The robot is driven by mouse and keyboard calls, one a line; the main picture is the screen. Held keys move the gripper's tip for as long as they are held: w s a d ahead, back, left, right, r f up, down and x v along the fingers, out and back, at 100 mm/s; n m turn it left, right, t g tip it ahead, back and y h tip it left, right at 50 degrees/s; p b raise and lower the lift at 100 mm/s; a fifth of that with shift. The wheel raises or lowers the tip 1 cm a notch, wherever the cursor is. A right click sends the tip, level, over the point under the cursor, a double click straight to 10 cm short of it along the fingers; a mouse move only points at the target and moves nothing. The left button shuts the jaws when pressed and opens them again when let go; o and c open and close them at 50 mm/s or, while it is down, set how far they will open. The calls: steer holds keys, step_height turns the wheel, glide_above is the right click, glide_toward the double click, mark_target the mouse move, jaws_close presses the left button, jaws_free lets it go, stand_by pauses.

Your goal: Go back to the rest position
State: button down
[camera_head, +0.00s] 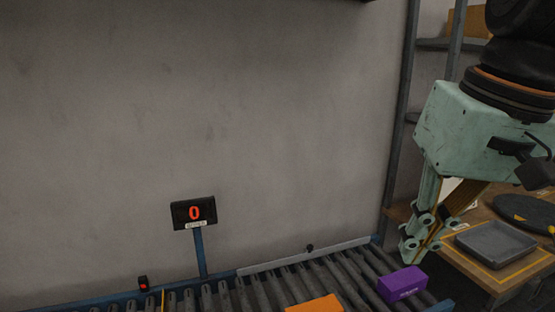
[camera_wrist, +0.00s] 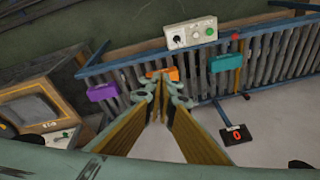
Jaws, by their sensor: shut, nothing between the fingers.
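My gripper (camera_head: 410,246) hangs at the right in the head view, pointing down, above the right end of the roller conveyor and beside the wooden table. Its fingers are shut and hold nothing. In the wrist view my gripper (camera_wrist: 163,88) points toward the conveyor, its fingertips close together. A purple box (camera_head: 402,283) lies on the rollers below and near the fingertips in the head view. It also shows in the wrist view (camera_wrist: 101,92), left of the fingers.
An orange box (camera_head: 315,304) and, in the wrist view, a teal box (camera_wrist: 226,63) lie on the conveyor (camera_head: 250,293). A display (camera_head: 194,213) reading 0 stands behind it. A grey tray (camera_head: 495,244) sits on the wooden table (camera_head: 478,212). A control box (camera_wrist: 191,33) is beside the conveyor.

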steer(key=s+f+t+h, duration=0.1)
steer(key=s+f, duration=0.3)
steer(key=s, duration=0.7)
steer(key=shift+s+d+f, duration=0.15)
steer(key=shift+s+f, duration=0.05)
steer(key=shift+f, duration=0.15)
